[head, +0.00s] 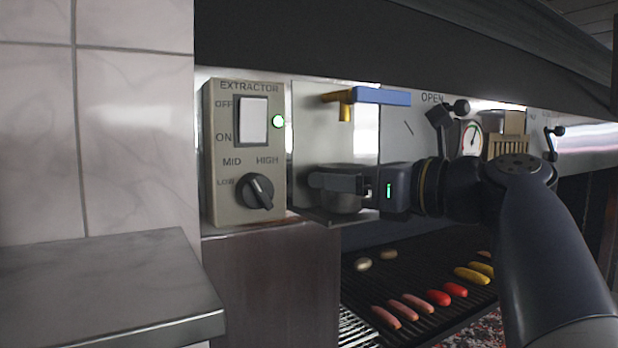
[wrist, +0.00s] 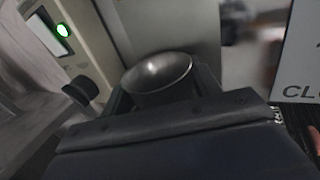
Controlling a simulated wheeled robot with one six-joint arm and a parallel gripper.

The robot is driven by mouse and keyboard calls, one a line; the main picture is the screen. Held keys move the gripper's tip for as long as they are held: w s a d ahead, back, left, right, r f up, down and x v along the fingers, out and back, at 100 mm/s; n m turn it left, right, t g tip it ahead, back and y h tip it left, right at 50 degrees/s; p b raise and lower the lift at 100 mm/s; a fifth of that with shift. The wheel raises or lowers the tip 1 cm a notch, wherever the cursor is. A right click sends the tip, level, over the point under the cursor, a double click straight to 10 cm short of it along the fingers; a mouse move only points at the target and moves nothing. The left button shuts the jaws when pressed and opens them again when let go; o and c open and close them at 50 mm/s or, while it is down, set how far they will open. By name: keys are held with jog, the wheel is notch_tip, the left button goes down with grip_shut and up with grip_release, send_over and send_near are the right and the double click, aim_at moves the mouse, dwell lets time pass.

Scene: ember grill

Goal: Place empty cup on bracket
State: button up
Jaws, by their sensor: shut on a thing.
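A grey metal cup (head: 343,202) is held in my gripper (head: 340,183), which is shut on it. In the wrist view the cup (wrist: 158,75) shows its round open rim and an empty inside, between the two fingers. In the head view the fingers cover the cup's upper part, and its lower part shows below them. The cup is in front of the steel back panel, below a brass tap with a blue lever (head: 378,96). I cannot clearly make out the bracket; the cup and fingers may hide it. Whether the cup touches anything below is unclear.
An extractor control box (head: 243,152) with a switch and knob stands just left of the cup. Below right is a grill (head: 420,285) with sausages and other food. A steel counter (head: 105,285) is at the left. A dark hood (head: 400,50) hangs above.

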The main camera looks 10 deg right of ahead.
jog(key=shift+f, duration=0.15)
jog(key=o, duration=1)
jog(key=shift+r, duration=0.2)
jog(key=b+v, duration=0.2)
jog(key=v, duration=1)
